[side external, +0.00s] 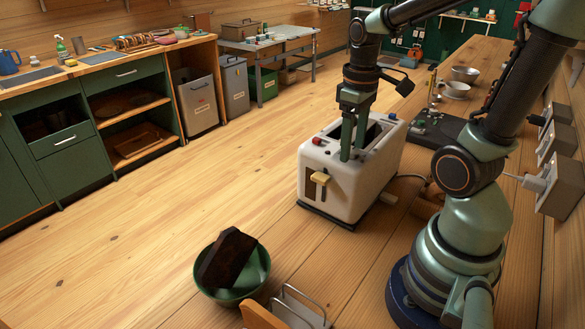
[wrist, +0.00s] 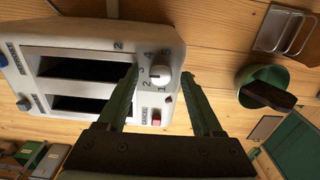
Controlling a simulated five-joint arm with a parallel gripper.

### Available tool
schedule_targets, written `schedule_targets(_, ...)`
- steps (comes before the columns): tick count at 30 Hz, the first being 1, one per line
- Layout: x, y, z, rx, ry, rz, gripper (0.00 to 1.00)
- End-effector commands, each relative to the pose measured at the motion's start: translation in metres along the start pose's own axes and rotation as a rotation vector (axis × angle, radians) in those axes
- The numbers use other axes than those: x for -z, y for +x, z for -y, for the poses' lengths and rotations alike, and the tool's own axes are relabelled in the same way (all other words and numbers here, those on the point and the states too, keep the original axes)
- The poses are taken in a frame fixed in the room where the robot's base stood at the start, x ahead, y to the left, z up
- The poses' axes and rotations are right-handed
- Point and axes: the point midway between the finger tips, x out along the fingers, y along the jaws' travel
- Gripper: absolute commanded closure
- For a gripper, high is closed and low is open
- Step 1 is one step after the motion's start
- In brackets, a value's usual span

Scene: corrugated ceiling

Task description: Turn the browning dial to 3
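The white toaster (side external: 338,181) stands on the wooden bench, with two slots in its top. In the wrist view, the toaster (wrist: 110,32) has a round white browning dial (wrist: 160,76) with numerals 1 to 5 beside it. I cannot read clearly where its pointer stands. My gripper (wrist: 162,73) is open, one finger on each side of the dial, with gaps showing at this angle. In the side view, my gripper (side external: 352,155) points down at the toaster's top near the lever end, and its fingers hide the dial.
A red cancel button (wrist: 156,118) sits beside the dial. A tan lever (side external: 321,178) is on the toaster's end face. A green bowl (side external: 212,292) with a dark bread slice (side external: 228,258) and a wire rack (side external: 300,304) stand in front.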

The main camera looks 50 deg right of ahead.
Motion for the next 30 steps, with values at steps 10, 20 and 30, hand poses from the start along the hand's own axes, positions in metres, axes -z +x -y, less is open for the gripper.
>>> schedule_targets(10, 0.0, -0.006, 0.0, -0.001, 0.001, -0.001, 0.33)
schedule_targets(20, 0.001, -0.065, 0.0, -0.002, 0.0, -0.005, 0.33)
schedule_targets(30, 0.0, -0.115, 0.0, 0.0, 0.0, 0.0, 0.33)
